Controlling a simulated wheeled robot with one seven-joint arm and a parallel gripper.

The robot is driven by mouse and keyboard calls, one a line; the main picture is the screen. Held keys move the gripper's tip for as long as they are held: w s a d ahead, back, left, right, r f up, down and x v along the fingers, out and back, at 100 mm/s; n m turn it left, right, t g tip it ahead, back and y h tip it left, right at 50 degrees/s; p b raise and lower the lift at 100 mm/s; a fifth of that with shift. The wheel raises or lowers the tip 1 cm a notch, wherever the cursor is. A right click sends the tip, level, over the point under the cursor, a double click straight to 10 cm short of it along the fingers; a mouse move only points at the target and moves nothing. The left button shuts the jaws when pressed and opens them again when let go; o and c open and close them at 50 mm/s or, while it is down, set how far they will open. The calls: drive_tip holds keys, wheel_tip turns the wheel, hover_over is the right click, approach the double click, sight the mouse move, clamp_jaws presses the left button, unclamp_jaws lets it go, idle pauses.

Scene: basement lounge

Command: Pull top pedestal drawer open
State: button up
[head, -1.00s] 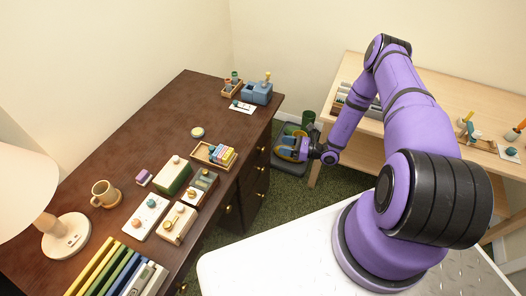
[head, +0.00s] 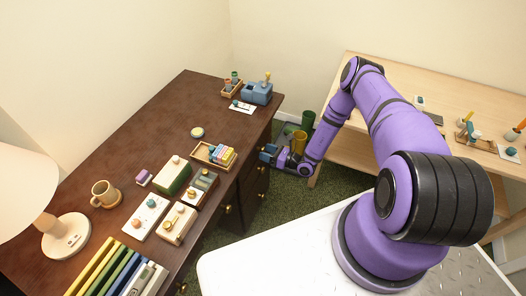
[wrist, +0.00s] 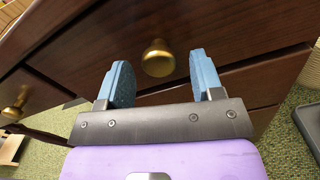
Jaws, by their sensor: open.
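The dark brown desk's pedestal (head: 255,185) stands at its far right end, with its drawer fronts flush. In the wrist view, a round brass knob (wrist: 158,58) sits on the upper drawer front (wrist: 95,48), which looks shut. My gripper (head: 267,153) is at the upper part of the pedestal in the head view. In the wrist view my gripper (wrist: 160,66) is open, one blue finger on each side of the knob. I see a gap at each finger; whether the tips reach the drawer front is unclear. The top knob is hidden in the head view.
Another brass knob (wrist: 14,106) shows at left in the wrist view. The desktop (head: 130,130) holds a lamp, mug, boxes and books. A light wood table (head: 440,85) stands at right. Green carpet (head: 285,200) lies clear between.

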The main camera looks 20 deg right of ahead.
drive_tip(key=shift+x, duration=1.05)
clamp_jaws()
drive_tip(key=v, duration=2.8)
drive_tip(key=shift+r, duration=0.1)
unclamp_jaws()
drive_tip(key=v, duration=1)
drive_tip(key=shift+s+d, duration=0.25)
